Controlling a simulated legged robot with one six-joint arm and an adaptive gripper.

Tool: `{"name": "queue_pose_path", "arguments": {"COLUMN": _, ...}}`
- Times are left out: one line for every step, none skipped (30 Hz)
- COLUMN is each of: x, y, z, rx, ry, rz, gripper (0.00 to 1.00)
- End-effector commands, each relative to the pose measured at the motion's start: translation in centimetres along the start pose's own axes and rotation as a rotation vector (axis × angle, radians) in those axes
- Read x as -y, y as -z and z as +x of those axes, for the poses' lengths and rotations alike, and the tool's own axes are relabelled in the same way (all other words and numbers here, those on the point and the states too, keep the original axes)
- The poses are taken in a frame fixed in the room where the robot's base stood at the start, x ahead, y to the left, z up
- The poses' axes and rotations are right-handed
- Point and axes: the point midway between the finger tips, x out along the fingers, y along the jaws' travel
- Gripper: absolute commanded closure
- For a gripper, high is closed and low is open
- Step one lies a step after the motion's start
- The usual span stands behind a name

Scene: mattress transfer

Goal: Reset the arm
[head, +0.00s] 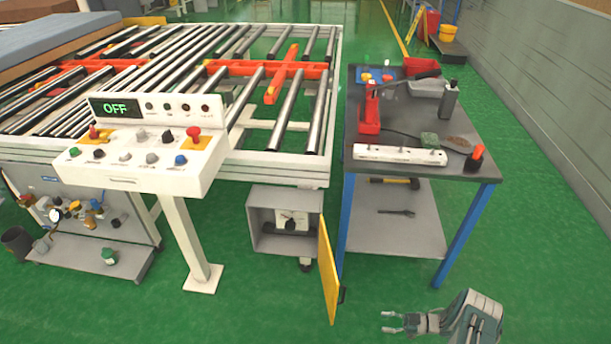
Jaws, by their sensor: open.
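My gripper (389,322) is at the bottom right of the head view, at the end of my folded grey arm. Its two fingers point left and are apart, with nothing between them. It is over the green floor, in front of the workbench and to the right of the open yellow cabinet door (328,268). It touches nothing that I can see. Part of my arm is cut off by the bottom edge.
A workbench (462,165) with blue legs holds a power strip (400,154) and tools. A control panel (150,147) reading OFF stands left, before a roller conveyor (285,171). A mattress (50,38) lies at the upper left. Green floor is clear in front.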

Motion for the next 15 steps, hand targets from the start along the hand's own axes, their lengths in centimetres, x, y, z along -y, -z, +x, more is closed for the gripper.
{"name": "queue_pose_path", "arguments": {"x": -0.9, "y": 0.5, "z": -0.1, "rx": 0.018, "ry": -0.013, "rz": -0.012, "gripper": 0.49}}
{"name": "queue_pose_path", "arguments": {"x": -1.5, "y": 0.8, "z": -0.2, "rx": 0.028, "ry": -0.021, "rz": -0.018, "gripper": 0.49}}
{"name": "queue_pose_path", "arguments": {"x": -2.2, "y": 1.1, "z": -0.3, "rx": 0.044, "ry": -0.034, "rz": -0.027, "gripper": 0.49}}
{"name": "queue_pose_path", "arguments": {"x": -2.8, "y": 1.4, "z": -0.4, "rx": 0.055, "ry": -0.045, "rz": -0.033, "gripper": 0.49}}
{"name": "queue_pose_path", "arguments": {"x": -3.4, "y": 1.8, "z": -0.5, "rx": 0.069, "ry": -0.056, "rz": -0.041, "gripper": 0.49}}
{"name": "queue_pose_path", "arguments": {"x": -4.3, "y": 2.2, "z": -0.6, "rx": 0.086, "ry": -0.071, "rz": -0.050, "gripper": 0.49}}
{"name": "queue_pose_path", "arguments": {"x": -5.0, "y": 2.6, "z": -0.7, "rx": 0.101, "ry": -0.084, "rz": -0.058, "gripper": 0.49}}
{"name": "queue_pose_path", "arguments": {"x": -5.7, "y": 3.0, "z": -0.8, "rx": 0.115, "ry": -0.096, "rz": -0.066, "gripper": 0.49}}
{"name": "queue_pose_path", "arguments": {"x": -6.7, "y": 3.6, "z": -0.9, "rx": 0.137, "ry": -0.116, "rz": -0.078, "gripper": 0.49}}
{"name": "queue_pose_path", "arguments": {"x": -7.6, "y": 4.2, "z": -1.0, "rx": 0.153, "ry": -0.131, "rz": -0.088, "gripper": 0.49}}
{"name": "queue_pose_path", "arguments": {"x": -8.5, "y": 4.8, "z": -1.1, "rx": 0.172, "ry": -0.149, "rz": -0.098, "gripper": 0.49}}
{"name": "queue_pose_path", "arguments": {"x": -9.8, "y": 5.7, "z": -1.3, "rx": 0.199, "ry": -0.175, "rz": -0.112, "gripper": 0.49}}
{"name": "queue_pose_path", "arguments": {"x": -10.9, "y": 6.5, "z": -1.5, "rx": 0.222, "ry": -0.197, "rz": -0.126, "gripper": 0.49}}
{"name": "queue_pose_path", "arguments": {"x": -12.1, "y": 7.4, "z": -1.6, "rx": 0.246, "ry": -0.221, "rz": -0.138, "gripper": 0.49}}
{"name": "queue_pose_path", "arguments": {"x": -13.7, "y": 8.7, "z": -1.8, "rx": 0.279, "ry": -0.255, "rz": -0.156, "gripper": 0.49}}
